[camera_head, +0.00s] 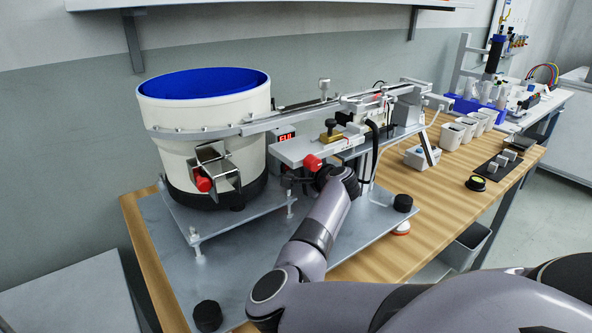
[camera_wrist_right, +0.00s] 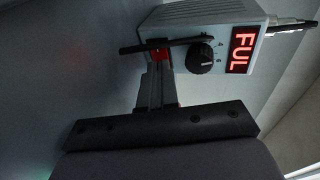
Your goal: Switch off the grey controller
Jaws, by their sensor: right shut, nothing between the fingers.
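The grey controller (camera_wrist_right: 205,20) fills the top of the right wrist view, with a lit red "FUL" display (camera_wrist_right: 242,50), a black knob (camera_wrist_right: 201,59) and a red switch (camera_wrist_right: 163,56) on its front. In the head view the controller (camera_head: 284,153) is mostly hidden behind the rail and its plate, with part of its red display showing. My right gripper (camera_wrist_right: 156,66) is shut and empty, its fingertips at the red switch; I cannot tell whether they touch it. In the head view its fingers are hidden behind the plate and my wrist. My left gripper is not in view.
A white bowl feeder (camera_head: 165,140) with a blue inside stands left of the controller. A metal rail (camera_head: 300,115) and plate run above my right wrist. A thin dark bar (camera_wrist_right: 180,42) crosses the controller's front. White bins (camera_head: 452,134) stand farther right on the wooden table.

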